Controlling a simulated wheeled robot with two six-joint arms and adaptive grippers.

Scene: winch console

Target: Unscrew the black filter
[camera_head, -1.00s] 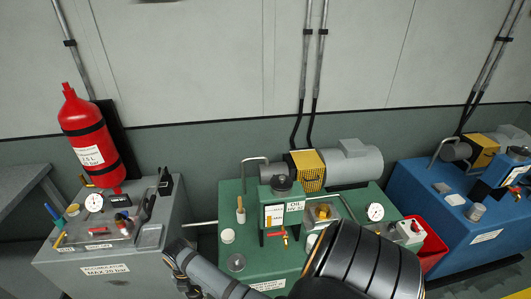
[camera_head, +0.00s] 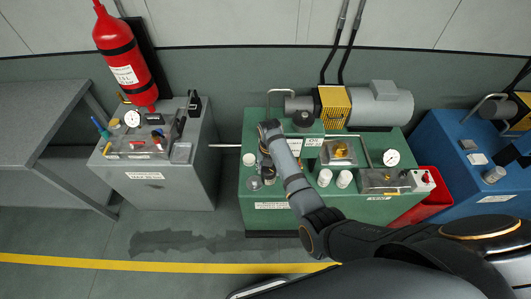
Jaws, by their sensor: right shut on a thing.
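The green winch console (camera_head: 262,222) stands in the middle. My right arm comes in from the right and reaches across its front left part. My right gripper (camera_head: 267,167) points down by the console's left side, partly hidden by its own wrist. It is shut on a small dark thing (camera_head: 269,179), which looks like the black filter; its edges are hard to make out. A grey disc (camera_head: 254,183) lies just left of it. A black round cap (camera_head: 303,119) sits on the tank at the back. My left gripper is out of view.
Two white cylinders (camera_head: 324,177) stand right of my forearm. A gauge (camera_head: 391,157), a red bin (camera_head: 430,196) and a blue console (camera_head: 448,152) are to the right. A grey accumulator console (camera_head: 190,186) with a red bottle (camera_head: 126,62) stands left. The floor in front is open.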

